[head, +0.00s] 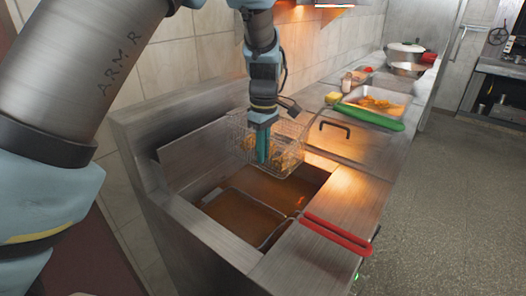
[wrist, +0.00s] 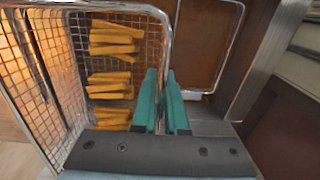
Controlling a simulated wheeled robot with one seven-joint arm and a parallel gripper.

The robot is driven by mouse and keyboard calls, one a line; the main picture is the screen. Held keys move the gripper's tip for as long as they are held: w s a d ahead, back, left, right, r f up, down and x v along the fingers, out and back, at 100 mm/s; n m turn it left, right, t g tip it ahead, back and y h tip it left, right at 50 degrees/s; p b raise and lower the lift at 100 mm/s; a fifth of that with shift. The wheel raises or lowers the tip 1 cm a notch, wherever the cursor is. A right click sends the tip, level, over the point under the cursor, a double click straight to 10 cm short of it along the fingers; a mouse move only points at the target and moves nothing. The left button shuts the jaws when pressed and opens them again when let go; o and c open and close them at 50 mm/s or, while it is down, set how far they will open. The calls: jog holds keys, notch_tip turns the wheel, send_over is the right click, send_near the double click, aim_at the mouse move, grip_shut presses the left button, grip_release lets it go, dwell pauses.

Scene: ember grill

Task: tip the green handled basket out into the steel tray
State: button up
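The green-handled basket (head: 296,134) is a wire basket at the back of the fryer, over the oil, with its green handle (head: 372,116) reaching right over the counter. Yellow-orange fries (wrist: 110,85) lie inside it. My gripper (head: 262,148) has its teal fingers on either side of the basket's near rim in the wrist view (wrist: 162,100); the fingers look closed on that rim. The basket looks roughly level and raised above the oil. The steel tray (head: 405,98) stands on the counter just behind the green handle, with some orange pieces in it.
A second basket with a red handle (head: 337,234) sits in the front oil vat (head: 240,212). A steel lid with a black handle (head: 335,128) lies right of the held basket. A yellow item (head: 332,98), a small shaker (head: 346,82) and pots (head: 405,55) stand farther along the counter.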

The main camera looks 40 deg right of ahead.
grip_shut()
dwell(0.8)
jog(key=shift+c, duration=0.2)
grip_release()
jog(key=o, duration=0.5)
jog(key=shift+o, duration=0.2)
jog(key=shift+r, duration=0.1)
notch_tip(320, 180, up, 11)
jog(key=b, duration=0.2)
jog(key=shift+d+b, duration=0.2)
jog(key=shift+b, duration=0.15)
jog(key=shift+w, duration=0.1)
